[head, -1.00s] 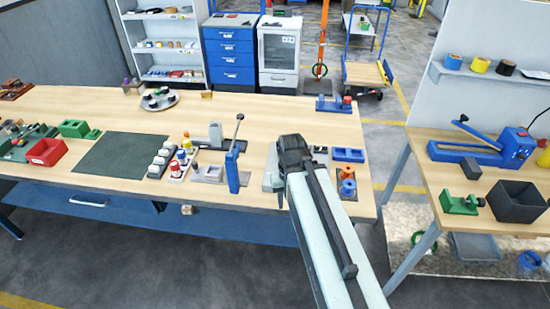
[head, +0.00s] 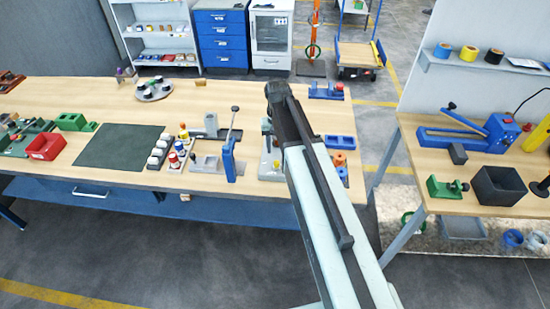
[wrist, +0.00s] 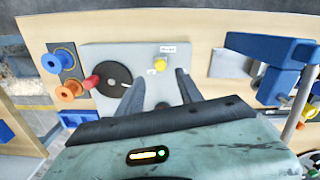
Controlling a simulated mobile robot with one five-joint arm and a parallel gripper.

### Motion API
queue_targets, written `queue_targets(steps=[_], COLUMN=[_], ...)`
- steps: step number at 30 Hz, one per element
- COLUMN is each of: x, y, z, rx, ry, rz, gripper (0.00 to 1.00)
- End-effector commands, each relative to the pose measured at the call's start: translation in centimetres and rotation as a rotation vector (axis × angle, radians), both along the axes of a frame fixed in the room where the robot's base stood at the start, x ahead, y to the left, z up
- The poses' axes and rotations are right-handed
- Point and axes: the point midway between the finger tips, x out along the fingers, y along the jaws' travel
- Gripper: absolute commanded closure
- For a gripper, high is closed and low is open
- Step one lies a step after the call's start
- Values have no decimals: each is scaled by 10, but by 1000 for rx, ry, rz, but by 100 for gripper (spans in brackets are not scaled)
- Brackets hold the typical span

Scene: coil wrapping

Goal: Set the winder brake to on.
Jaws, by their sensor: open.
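In the wrist view a light grey winder panel (wrist: 150,55) lies below my gripper (wrist: 159,77). It carries a black disc (wrist: 113,80) with a red crank knob (wrist: 91,82) and a yellow knob (wrist: 160,66). Small white labels sit beside the yellow knob; their lettering is too small to read. I cannot tell which part is the brake or how it is set. My gripper is open and empty, with the yellow knob between and slightly beyond the fingertips. In the head view my arm covers much of the panel (head: 266,166).
A blue lever tool (head: 230,155) stands close to the panel; it also shows at right in the wrist view (wrist: 272,80). Orange (head: 339,160) and blue spools stand on the panel's other side. A dark green mat (head: 120,145) lies bare further left.

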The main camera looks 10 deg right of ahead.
Motion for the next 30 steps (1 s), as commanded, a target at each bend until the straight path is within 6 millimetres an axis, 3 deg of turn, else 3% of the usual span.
queue_targets(steps=[15, 24, 25, 29, 30], x=[-1, -1, -1, -1, -1], y=[1, 2, 2, 2, 2], z=[-77, -77, -77, -77, -77], rx=[0, 0, 0, 0, 0], ry=[0, 0, 0, 0, 0], rz=[2, 3, 3, 3, 3], gripper=[57, 57, 60, 96, 100])
